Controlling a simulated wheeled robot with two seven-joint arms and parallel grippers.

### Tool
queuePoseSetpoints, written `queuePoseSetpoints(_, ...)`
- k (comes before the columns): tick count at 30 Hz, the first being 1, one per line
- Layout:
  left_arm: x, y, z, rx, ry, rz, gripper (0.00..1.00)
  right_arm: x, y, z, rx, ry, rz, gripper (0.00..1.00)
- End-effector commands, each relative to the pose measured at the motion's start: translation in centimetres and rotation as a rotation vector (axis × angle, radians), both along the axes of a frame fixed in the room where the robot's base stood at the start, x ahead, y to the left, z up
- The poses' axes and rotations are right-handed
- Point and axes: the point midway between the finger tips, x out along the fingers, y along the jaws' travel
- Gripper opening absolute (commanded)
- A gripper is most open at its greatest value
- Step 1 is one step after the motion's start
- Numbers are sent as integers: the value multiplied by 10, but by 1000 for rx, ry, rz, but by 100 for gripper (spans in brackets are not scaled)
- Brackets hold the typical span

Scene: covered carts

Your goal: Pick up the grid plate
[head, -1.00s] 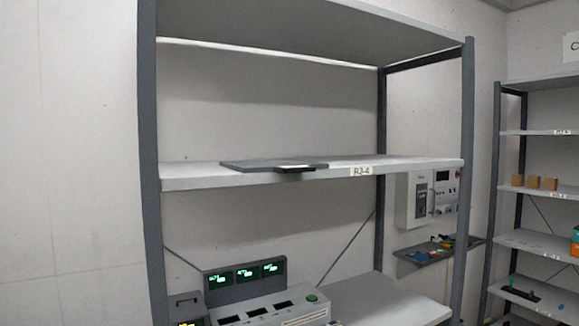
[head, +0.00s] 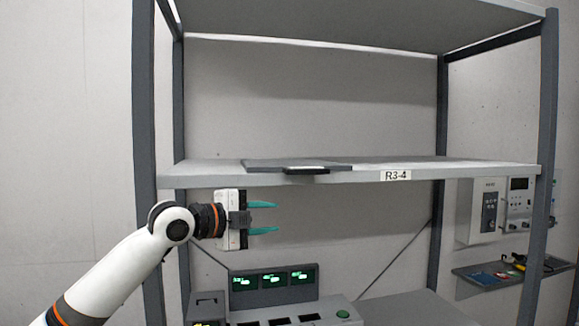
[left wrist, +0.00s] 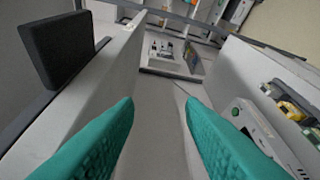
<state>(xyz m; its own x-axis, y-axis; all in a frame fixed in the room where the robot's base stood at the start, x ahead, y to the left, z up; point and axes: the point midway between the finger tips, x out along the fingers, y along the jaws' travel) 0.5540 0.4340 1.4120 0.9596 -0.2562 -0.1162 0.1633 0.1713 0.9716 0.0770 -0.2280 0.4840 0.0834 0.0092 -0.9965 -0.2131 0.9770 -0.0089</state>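The grid plate (head: 300,164) is a thin dark grey slab lying flat on the middle shelf (head: 452,173), with its front part at the shelf's front edge. Any grid on it is too small to make out. My left gripper (head: 276,217) is below that shelf, to the lower left of the plate and apart from it. Its two teal fingers point right, open and empty. They also show apart in the left wrist view (left wrist: 160,103). A dark flat piece (left wrist: 62,50) at upper left there may be the plate. My right gripper is not in view.
The label R3-4 (head: 397,175) is on the shelf edge. Dark uprights (head: 146,120) frame the rack. A device with green displays (head: 272,282) stands on the lower shelf, under my gripper. A wall box (head: 487,212) is at the right. The shelf right of the plate is clear.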

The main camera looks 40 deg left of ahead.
Motion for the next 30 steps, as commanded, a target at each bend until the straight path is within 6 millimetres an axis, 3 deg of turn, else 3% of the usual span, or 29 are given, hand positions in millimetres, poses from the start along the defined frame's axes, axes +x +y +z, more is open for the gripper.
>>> queuePoseSetpoints(1, -19, -1, 34, 57, -59, -15, 36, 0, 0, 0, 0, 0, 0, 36)
queuePoseSetpoints(3, -37, -5, 64, 110, -113, -35, 36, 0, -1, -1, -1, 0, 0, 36)
queuePoseSetpoints(7, -55, -10, 92, 161, -165, -55, 36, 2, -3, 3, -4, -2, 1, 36)
queuePoseSetpoints(11, -44, -15, 101, 168, -172, -60, 36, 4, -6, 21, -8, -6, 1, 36)
queuePoseSetpoints(15, -21, -23, 101, 165, -171, -60, 36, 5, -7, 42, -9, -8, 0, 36)
queuePoseSetpoints(25, 10, -31, 97, 166, -172, -57, 36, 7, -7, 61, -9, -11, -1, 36)
queuePoseSetpoints(30, 31, -36, 101, 163, -170, -58, 36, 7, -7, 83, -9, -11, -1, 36)
